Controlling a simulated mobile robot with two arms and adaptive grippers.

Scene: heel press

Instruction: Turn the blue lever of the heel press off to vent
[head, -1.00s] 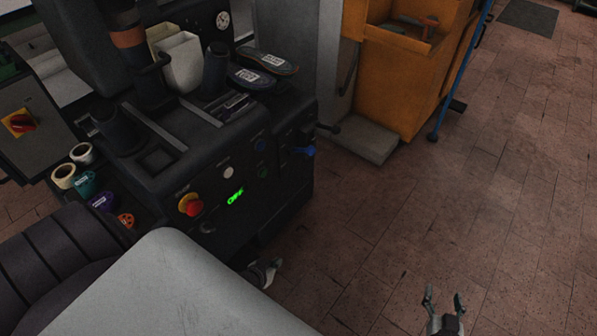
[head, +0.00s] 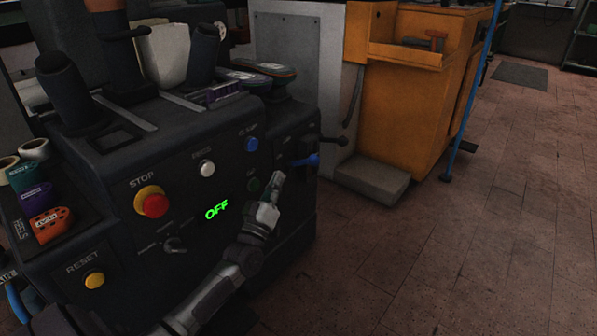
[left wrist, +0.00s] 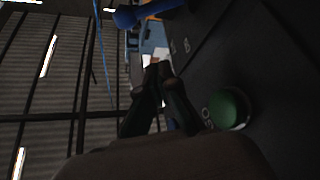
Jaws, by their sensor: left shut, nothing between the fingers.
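The black heel press (head: 115,215) stands at the left of the head view, with a green OFF display (head: 216,210) on its front. The lever also shows at the top of the left wrist view (left wrist: 148,12). My left gripper (head: 278,178) is shut and empty, in front of the panel, left of and a little below the lever, apart from it. In the left wrist view its fingertips (left wrist: 158,72) are together near the green button (left wrist: 229,109). My right gripper is out of view.
The panel carries a red stop button (head: 152,203), a white button (head: 207,168), a blue button (head: 251,144) and a yellow reset button (head: 94,280). An orange cabinet (head: 400,110) stands behind; the floor at right is clear.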

